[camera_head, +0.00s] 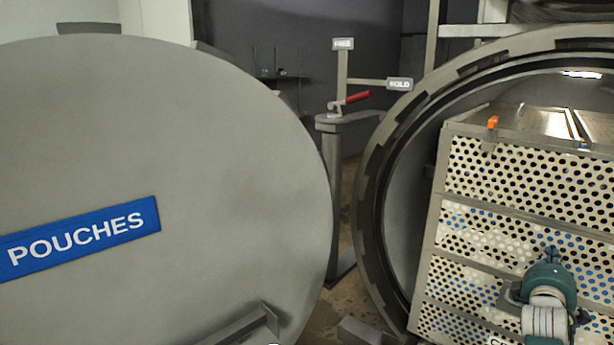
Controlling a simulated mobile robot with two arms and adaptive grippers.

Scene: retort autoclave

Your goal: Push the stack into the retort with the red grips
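The stack (520,182) of cream perforated trays stands at the right, in front of the round retort opening (395,190) and overlapping it. Its lower and right parts run out of the picture. No red grips show on the stack. My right gripper (552,257), with teal and white arm parts behind it, is at the lower right in front of the stack's perforated face. Its fingertips are small and dark against the holes, so I cannot tell whether they are open, shut or touching. My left gripper is not in view.
The large round grey door (170,230) with a blue POUCHES sign (80,238) stands open at the left. A post (333,190) carries a red lever (356,97) and FREE and HOLD signs. An orange clip (492,122) sits at the stack's top edge.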

